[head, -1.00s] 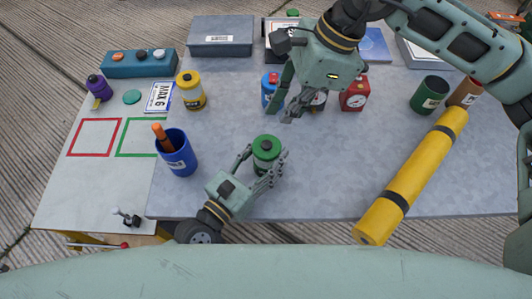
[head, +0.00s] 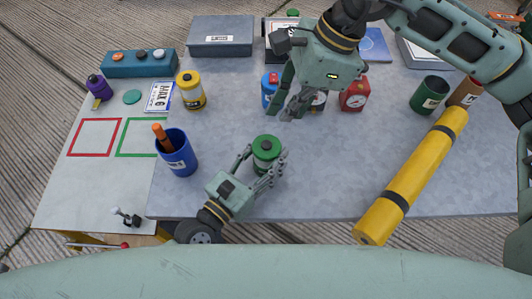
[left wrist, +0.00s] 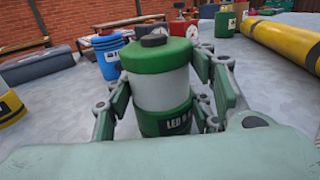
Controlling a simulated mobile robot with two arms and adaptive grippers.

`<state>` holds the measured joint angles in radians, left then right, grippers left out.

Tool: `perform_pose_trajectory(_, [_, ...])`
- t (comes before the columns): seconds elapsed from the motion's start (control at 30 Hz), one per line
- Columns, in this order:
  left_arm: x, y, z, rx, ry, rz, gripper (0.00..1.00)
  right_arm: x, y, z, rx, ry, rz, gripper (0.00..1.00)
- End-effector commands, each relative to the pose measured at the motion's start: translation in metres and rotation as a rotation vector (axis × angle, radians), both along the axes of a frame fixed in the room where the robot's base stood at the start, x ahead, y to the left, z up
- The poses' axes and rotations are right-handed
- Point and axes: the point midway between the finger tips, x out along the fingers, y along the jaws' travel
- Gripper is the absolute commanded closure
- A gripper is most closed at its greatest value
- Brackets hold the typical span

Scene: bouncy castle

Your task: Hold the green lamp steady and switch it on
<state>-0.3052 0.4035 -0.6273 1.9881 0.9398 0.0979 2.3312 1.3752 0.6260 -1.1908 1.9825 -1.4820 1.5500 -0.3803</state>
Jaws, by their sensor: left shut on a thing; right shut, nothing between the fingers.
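The green lamp (head: 266,153) stands upright on the grey table near its front edge. It has a green top with a dark button, a pale middle and a green base with a partly hidden "LED" label; it fills the middle of the left wrist view (left wrist: 160,85). My left gripper (head: 263,169) is shut around the lamp's body, one finger on each side. My right gripper (head: 289,110) is shut and empty, behind the lamp and slightly to its right, in front of the blue lamp (head: 269,88).
A blue cup (head: 178,158) with an orange-handled thing stands left of the lamp. A yellow lamp (head: 190,90) is farther back. A red clock (head: 354,95) stands behind, and a long yellow roll (head: 412,177) lies to the right. The table between lamp and roll is clear.

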Motion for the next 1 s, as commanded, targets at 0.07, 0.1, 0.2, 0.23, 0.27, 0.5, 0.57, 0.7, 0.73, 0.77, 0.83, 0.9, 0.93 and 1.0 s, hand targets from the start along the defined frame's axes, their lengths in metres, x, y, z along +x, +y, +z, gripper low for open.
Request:
perform_pose_trajectory(0.07, [0.000, 0.000, 0.000, 0.001, -0.001, 0.000, 0.89, 0.000, 0.000, 0.000, 0.000, 0.000, 0.000, 1.00])
perform_pose_trajectory(0.1, [0.000, 0.000, 0.000, 0.001, -0.001, 0.000, 0.89, 0.000, 0.000, 0.000, 0.000, 0.000, 0.000, 1.00])
perform_pose_trajectory(0.2, [0.000, 0.000, 0.000, 0.001, -0.001, 0.000, 0.89, 0.000, 0.000, 0.000, 0.000, 0.000, 0.000, 1.00])
perform_pose_trajectory(0.23, [0.000, 0.000, 0.000, 0.001, -0.001, 0.000, 0.89, 0.000, 0.000, 0.000, 0.000, 0.000, 0.000, 1.00])
perform_pose_trajectory(0.27, [0.000, 0.000, 0.000, 0.001, -0.001, 0.000, 0.89, 0.000, 0.000, 0.000, 0.000, 0.000, 0.000, 1.00])
perform_pose_trajectory(0.5, [0.000, 0.000, 0.000, 0.001, -0.001, 0.000, 0.89, -0.001, 0.003, -0.001, 0.019, -0.032, 0.064, 1.00])
perform_pose_trajectory(0.57, [0.000, 0.000, 0.000, 0.001, -0.001, 0.000, 0.89, -0.001, 0.006, -0.002, 0.036, -0.065, 0.125, 1.00])
perform_pose_trajectory(0.7, [0.000, 0.000, 0.000, 0.001, -0.001, 0.000, 0.89, -0.001, 0.013, -0.002, 0.089, -0.189, 0.332, 1.00])
perform_pose_trajectory(0.73, [0.000, 0.000, 0.000, 0.001, -0.001, 0.000, 0.89, -0.001, 0.015, -0.003, 0.101, -0.222, 0.382, 1.00])
perform_pose_trajectory(0.77, [0.000, 0.000, 0.000, 0.001, -0.001, 0.000, 0.89, -0.001, 0.017, -0.002, 0.113, -0.256, 0.433, 1.00])
perform_pose_trajectory(0.83, [0.000, 0.000, 0.000, 0.001, 0.000, 0.000, 0.89, 0.000, 0.021, -0.002, 0.137, -0.340, 0.549, 1.00])
perform_pose_trajectory(0.9, [0.000, 0.000, 0.000, 0.001, -0.001, 0.000, 0.89, 0.001, 0.024, 0.000, 0.154, -0.425, 0.662, 1.00])
perform_pose_trajectory(0.93, [0.000, 0.000, 0.000, 0.001, -0.001, 0.000, 0.89, 0.001, 0.025, 0.000, 0.161, -0.462, 0.710, 1.00])
perform_pose_trajectory(1.0, [0.000, 0.000, 0.000, 0.001, -0.001, 0.000, 0.89, 0.003, 0.028, 0.001, 0.171, -0.551, 0.818, 1.00])
